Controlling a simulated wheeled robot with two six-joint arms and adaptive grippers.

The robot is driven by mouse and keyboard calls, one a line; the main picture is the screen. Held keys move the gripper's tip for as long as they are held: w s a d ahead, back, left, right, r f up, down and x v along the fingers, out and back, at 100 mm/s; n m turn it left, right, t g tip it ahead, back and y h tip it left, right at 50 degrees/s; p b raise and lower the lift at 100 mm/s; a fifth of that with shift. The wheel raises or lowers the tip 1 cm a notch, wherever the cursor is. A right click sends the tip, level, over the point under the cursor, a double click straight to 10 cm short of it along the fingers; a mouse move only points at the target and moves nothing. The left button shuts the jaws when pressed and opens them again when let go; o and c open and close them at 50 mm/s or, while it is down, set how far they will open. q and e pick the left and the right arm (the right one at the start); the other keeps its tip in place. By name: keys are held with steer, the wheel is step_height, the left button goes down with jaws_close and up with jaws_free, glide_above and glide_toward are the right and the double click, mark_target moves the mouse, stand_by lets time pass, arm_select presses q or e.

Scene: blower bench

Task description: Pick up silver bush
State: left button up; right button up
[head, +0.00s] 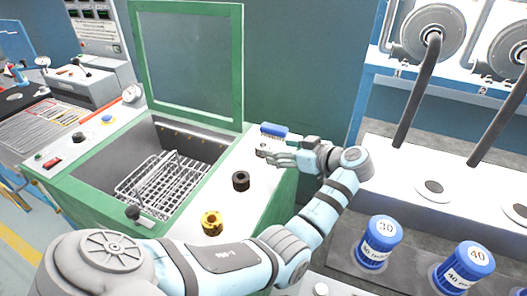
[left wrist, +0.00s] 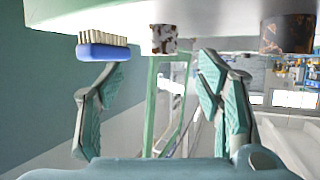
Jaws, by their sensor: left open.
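The silver bush (left wrist: 163,39) is a short silvery cylinder with rusty brown patches. In the left wrist view, which looks upside down, it sits on the pale top between the lines of my two fingers. In the head view the silver bush (head: 262,149) is at the fingertips of my left gripper (head: 273,153) and partly hidden. My left gripper also shows in the left wrist view (left wrist: 162,90), open, with nothing between its pads. The bush appears just beyond the fingertips; I cannot tell whether they touch. My right gripper is not in view.
A blue brush (head: 274,129) lies close behind the bush. A dark brown bush (head: 240,181) and a brass bush (head: 212,222) stand nearer on the same ledge. Left is an open green-framed washer with a wire basket (head: 160,180). Blue-capped jars (head: 380,240) stand at right.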

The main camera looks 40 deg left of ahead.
mark_target(260, 145)
arm_select(q)
steer(key=x, duration=0.7)
steer(key=shift+a+r, duration=0.1)
steer(key=shift+r, duration=0.15)
jaws_close()
